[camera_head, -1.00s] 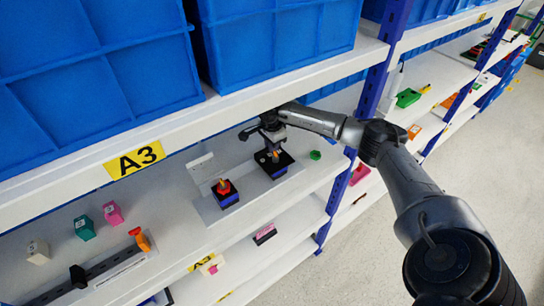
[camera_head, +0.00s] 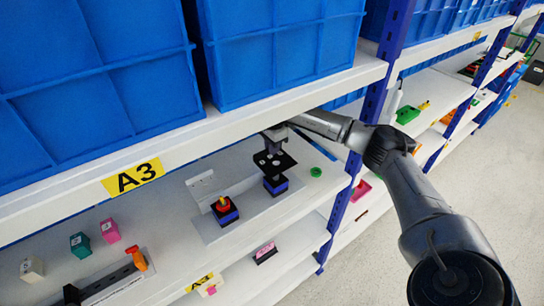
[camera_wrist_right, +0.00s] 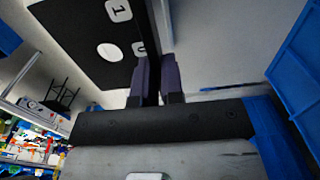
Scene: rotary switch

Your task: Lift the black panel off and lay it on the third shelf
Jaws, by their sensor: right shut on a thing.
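The black panel (camera_head: 283,161) is a thin plate with a round hole and printed 1 and 0 marks; the right wrist view shows its flat face close up (camera_wrist_right: 75,48). My right gripper (camera_head: 272,148) is shut on one edge of the panel, and its two fingers (camera_wrist_right: 155,82) pinch that edge in the wrist view. The panel is held above a blue and black switch base (camera_head: 276,187), with a small gap showing between them. The gripper and panel hide the top of that base. My left gripper is not in view.
A second switch with a red knob (camera_head: 223,203) stands to the left on the same shelf (camera_head: 190,240). A green ring (camera_head: 315,172) lies to the right. Coloured blocks stand at the left.

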